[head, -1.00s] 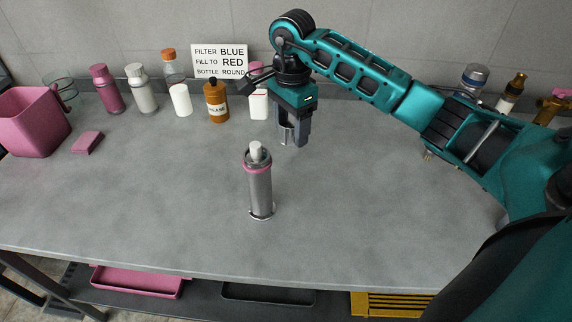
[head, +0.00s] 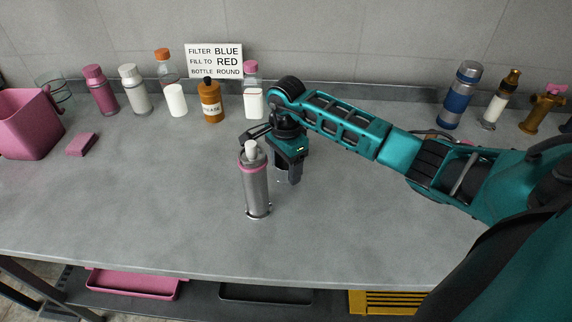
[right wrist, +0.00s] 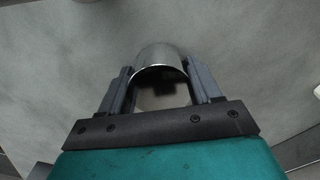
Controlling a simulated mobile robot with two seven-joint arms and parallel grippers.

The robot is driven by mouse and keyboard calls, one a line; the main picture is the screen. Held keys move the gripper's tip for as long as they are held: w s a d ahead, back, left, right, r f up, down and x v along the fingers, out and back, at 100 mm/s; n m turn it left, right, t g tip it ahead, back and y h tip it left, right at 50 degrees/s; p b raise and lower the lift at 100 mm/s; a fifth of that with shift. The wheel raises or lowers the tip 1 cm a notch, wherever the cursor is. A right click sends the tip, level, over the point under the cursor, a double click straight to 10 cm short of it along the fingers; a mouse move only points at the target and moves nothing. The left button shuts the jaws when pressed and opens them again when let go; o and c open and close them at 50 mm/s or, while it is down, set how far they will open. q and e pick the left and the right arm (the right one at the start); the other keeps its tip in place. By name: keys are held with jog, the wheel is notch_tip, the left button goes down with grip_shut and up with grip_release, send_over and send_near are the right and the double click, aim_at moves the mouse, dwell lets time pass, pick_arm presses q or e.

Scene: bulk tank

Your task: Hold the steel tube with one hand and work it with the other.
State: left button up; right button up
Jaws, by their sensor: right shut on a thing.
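The steel tube (head: 256,190) stands upright near the middle of the bench, with a pink ring near its top and a white piece (head: 251,151) sticking out of its mouth. My right gripper (head: 288,176) is just behind and right of the tube, pointing down, low over the bench. In the right wrist view its two fingers (right wrist: 160,92) are shut on a shiny, rounded metal piece (right wrist: 160,58). In the head view that piece is mostly hidden by the fingers. I cannot tell whether the gripper touches the tube. My left gripper is not in view.
Several bottles line the back wall, including a brown bottle (head: 210,104) and a blue flask (head: 458,95). A sign (head: 214,61) stands behind them. A pink bin (head: 28,125) and a pink block (head: 81,145) are at left. The front of the bench (head: 150,220) is clear.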

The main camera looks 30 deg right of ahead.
jog(key=shift+f, duration=0.2)
jog(key=o, duration=1.2)
jog(key=shift+r, duration=0.1)
jog(key=shift+r, duration=0.2)
notch_tip(320, 180, up, 12)
jog(key=shift+f, duration=0.1)
